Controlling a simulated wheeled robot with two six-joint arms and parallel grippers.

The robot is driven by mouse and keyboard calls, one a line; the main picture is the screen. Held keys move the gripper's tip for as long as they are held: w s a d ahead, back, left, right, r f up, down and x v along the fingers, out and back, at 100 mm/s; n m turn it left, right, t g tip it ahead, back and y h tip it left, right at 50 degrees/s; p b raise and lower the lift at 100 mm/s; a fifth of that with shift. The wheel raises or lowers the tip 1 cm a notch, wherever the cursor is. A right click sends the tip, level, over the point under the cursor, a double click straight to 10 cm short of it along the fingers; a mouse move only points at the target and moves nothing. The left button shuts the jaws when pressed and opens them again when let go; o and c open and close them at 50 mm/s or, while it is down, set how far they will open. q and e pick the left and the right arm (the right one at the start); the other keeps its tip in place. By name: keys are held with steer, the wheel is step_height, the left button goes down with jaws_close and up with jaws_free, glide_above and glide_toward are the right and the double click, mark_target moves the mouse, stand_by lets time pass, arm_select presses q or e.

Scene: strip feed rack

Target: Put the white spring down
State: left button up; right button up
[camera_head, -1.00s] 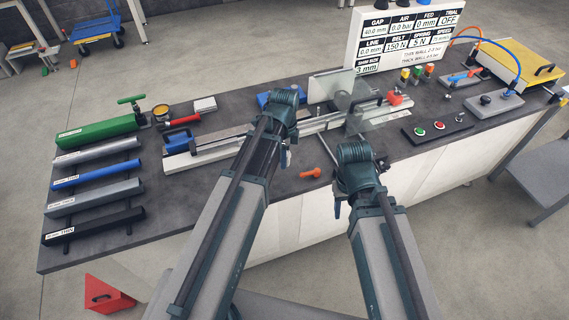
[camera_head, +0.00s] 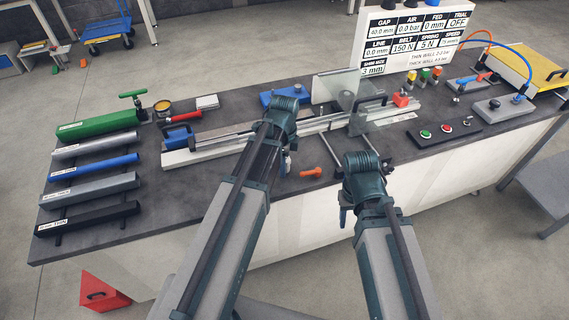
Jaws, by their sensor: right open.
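I cannot make out the white spring; it is hidden or too small to tell. My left gripper (camera_head: 287,164) hangs below its dark wrist over the front middle of the bench, just left of a small orange-red handled piece (camera_head: 311,171). Its fingers are tiny and mostly covered by my arm, so I cannot see whether they hold anything. My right gripper (camera_head: 344,215) is open, low in front of the bench's front edge, partly covered by its own wrist. No object shows between its fingers.
A rack of coloured strips (camera_head: 95,175) lies at the left of the dark bench (camera_head: 190,205). A long pale rail (camera_head: 215,150) with a clear guard (camera_head: 378,120) runs across the middle. A button box (camera_head: 445,131) and settings display (camera_head: 415,38) stand right.

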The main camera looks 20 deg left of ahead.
arm_select(q)
steer(key=shift+o, duration=0.5)
steer(key=shift+r, duration=0.15)
step_height(320, 180, up, 12)
steer(key=p, duration=1.2)
steer(key=s+d+n+y, duration=0.1)
steer(key=s+d+n, duration=1)
steer(key=s+n, duration=0.2)
steer(key=shift+s, duration=0.7)
steer(key=shift+r, duration=0.1)
steer(key=shift+f+b, duration=0.3)
steer(key=shift+f, duration=0.15)
